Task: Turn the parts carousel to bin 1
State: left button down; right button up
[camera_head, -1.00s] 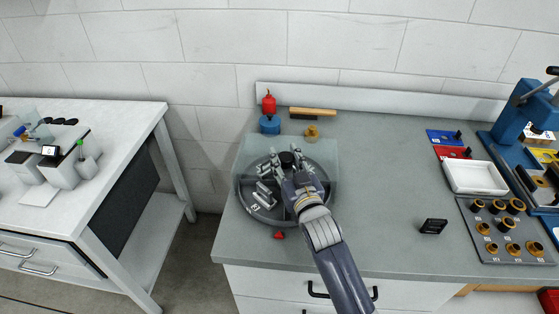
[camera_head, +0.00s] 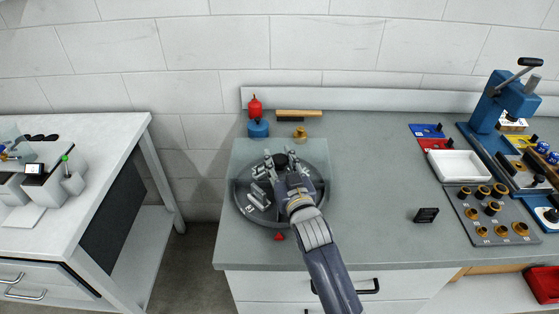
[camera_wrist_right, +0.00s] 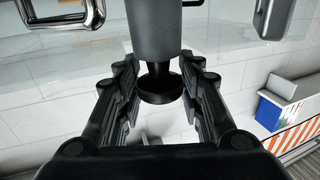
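The parts carousel (camera_head: 238,193) is a dark round turntable on the bench, with several grey metal parts on it and a clear pane around its back. A small red triangle (camera_head: 280,237) lies at its front edge. A label near the front rim is too small to read. My right gripper (camera_head: 284,168) reaches over the disc, close to the dark knob (camera_head: 281,159) at its middle. In the right wrist view its fingers (camera_wrist_right: 160,75) stand apart, either side of a dark, flared piece (camera_wrist_right: 160,86) on a grey cylinder. Contact cannot be told. My left gripper is out of view.
A red-and-blue bottle (camera_head: 257,120), a brass piece (camera_head: 300,134) and a wooden-handled brush (camera_head: 298,113) stand behind the carousel. A small black block (camera_head: 426,215), white tray (camera_head: 457,164) and blue press (camera_head: 500,104) are to the right. The bench between is clear.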

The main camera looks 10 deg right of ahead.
jog(key=o, duration=0.4)
jog(key=shift+c, duration=0.2)
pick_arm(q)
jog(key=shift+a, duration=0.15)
pick_arm(e)
jog(key=s+d, duration=0.1)
jog(key=s, duration=1.1)
jog(key=shift+d, duration=0.2)
jog(key=shift+w, duration=0.1)
jog(key=shift+c, duration=0.6)
